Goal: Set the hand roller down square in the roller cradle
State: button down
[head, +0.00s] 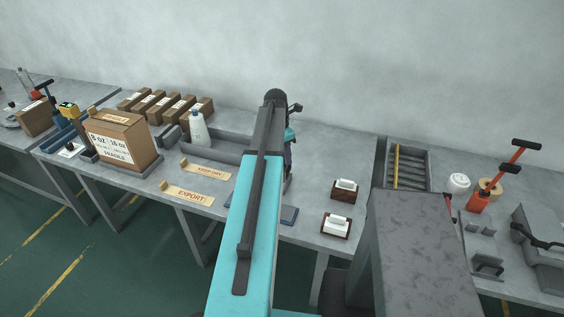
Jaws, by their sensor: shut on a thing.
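My teal arm reaches away over the middle of the bench. Only a sliver of my gripper (288,160) shows past the arm's right edge, low over the bench. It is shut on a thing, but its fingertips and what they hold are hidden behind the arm. I cannot make out the hand roller. No roller cradle can be told for sure; small grey upright holders (487,262) stand on the right part of the bench.
Left are cartons (122,140), a white bottle (197,128) and an EXPORT sign (188,194). Right of my arm are two small wooden holders with white pieces (336,224), a roller-bar tray (408,166), a white roll (458,184) and a red-handled tool (479,201). A wall stands behind.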

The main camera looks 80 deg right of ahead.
jog(key=shift+w+f, duration=0.65)
jog(key=shift+f, duration=0.2)
jog(key=shift+w+r, duration=0.1)
jog(key=shift+f+b, duration=0.6)
jog(key=shift+f, duration=1.3)
jog(key=shift+f, duration=0.15)
jog(key=c, duration=1.4)
grip_release()
jog(key=shift+a, duration=0.1)
jog(key=shift+w+a+r+b, duration=0.25)
jog(key=shift+r+b, duration=0.35)
jog(key=shift+r, duration=1.7)
jog(key=shift+w+a+r+b, duration=0.1)
jog(key=shift+w+r+b, duration=0.4)
jog(key=shift+r, duration=1.75)
jog(key=shift+w+a+r+b, duration=0.15)
jog(key=shift+r+b, duration=0.6)
jog(key=shift+r, duration=1.55)
